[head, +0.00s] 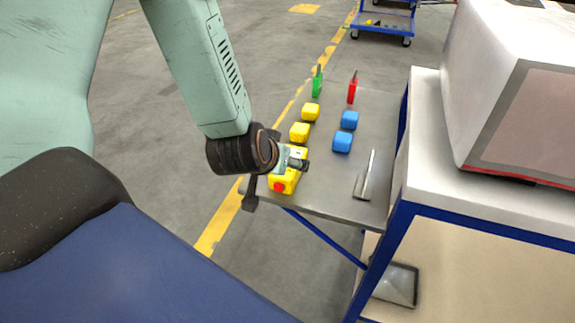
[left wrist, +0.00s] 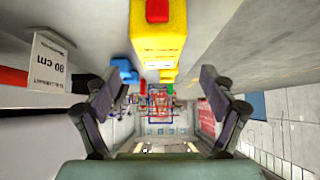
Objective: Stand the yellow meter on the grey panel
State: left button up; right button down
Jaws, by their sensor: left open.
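The yellow meter (head: 284,184), with a red part on its near end, is on the near left part of the grey panel-like tabletop (head: 325,185). My left gripper (head: 277,178) is open right at the meter, and its arm partly hides it. In the left wrist view the yellow meter (left wrist: 158,42) shows at the top centre, beyond the tips of my open left gripper (left wrist: 162,78). The fingers are spread to either side and do not visibly hold it. Whether one touches it I cannot tell. My right gripper is in neither view.
Yellow blocks (head: 300,132) and blue blocks (head: 342,142) sit behind the meter. A green tool (head: 317,82) and a red tool (head: 352,88) stand farther back. A white-topped bench (head: 450,170) borders the right side.

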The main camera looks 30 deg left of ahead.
pick_arm(q)
jog(key=x, duration=0.2)
jog(key=b+x, duration=0.1)
jog(key=x, duration=0.1)
jog(key=b+x, duration=0.1)
jog(key=shift+f, duration=0.6)
jog(key=shift+w+f, duration=0.4)
jog(key=shift+w, duration=0.05)
jog(key=shift+w+a+f, duration=0.1)
jog(key=shift+w, duration=0.15)
jog(key=shift+s, duration=0.2)
jog(key=c, duration=0.3)
jog(key=shift+w, duration=0.15)
jog(key=c, duration=1.4)
